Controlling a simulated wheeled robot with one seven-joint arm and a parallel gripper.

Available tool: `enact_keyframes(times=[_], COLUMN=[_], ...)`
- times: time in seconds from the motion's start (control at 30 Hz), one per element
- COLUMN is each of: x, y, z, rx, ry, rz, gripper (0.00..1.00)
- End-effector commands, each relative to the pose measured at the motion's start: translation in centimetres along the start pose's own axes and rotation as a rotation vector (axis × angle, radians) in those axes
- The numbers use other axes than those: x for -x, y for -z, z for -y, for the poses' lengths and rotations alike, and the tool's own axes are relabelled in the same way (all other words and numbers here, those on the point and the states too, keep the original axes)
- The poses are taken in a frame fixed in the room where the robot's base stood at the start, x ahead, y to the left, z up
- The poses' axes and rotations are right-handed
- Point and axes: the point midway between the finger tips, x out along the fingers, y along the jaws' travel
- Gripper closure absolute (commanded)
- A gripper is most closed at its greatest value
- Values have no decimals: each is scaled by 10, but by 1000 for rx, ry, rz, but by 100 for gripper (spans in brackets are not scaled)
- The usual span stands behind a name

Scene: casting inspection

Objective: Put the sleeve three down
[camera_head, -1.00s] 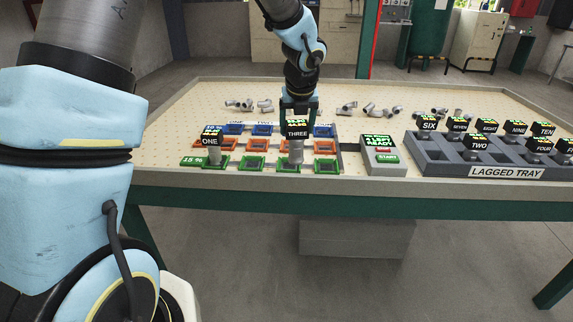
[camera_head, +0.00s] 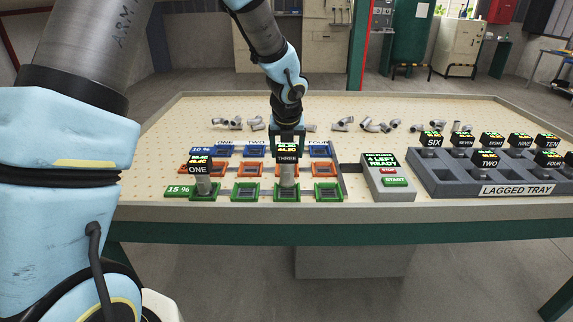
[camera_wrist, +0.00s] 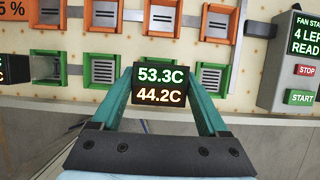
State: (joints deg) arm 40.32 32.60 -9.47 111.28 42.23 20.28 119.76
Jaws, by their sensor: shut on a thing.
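Sleeve three (camera_head: 287,175) is a grey cylinder with a black head labelled THREE and a lit temperature readout. It is upright at the third green frame (camera_head: 276,194) of the front row, marked 15 %. Sleeve one (camera_head: 203,182) stands at the leftmost green frame.
Empty green frames flank sleeve three, at left (camera_head: 246,192) and right (camera_head: 328,192). Orange and blue rows lie behind. A control box (camera_head: 388,178) reads 4 LEFT READY. The lagged tray (camera_head: 450,186) holds several other sleeves at right. Loose grey pipe pieces (camera_head: 375,125) lie at the back.

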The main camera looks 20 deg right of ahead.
Motion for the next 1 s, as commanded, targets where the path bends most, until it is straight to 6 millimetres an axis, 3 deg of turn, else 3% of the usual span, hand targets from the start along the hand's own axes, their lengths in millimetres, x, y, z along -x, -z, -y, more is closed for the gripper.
enact_keyframes(times=[0.3, 1.0], x=[-33, -48], y=[14, 22], z=[0, 0], rx=[-1, 0], ry=[0, 0], rz=[1, -5], gripper=[100, 100])
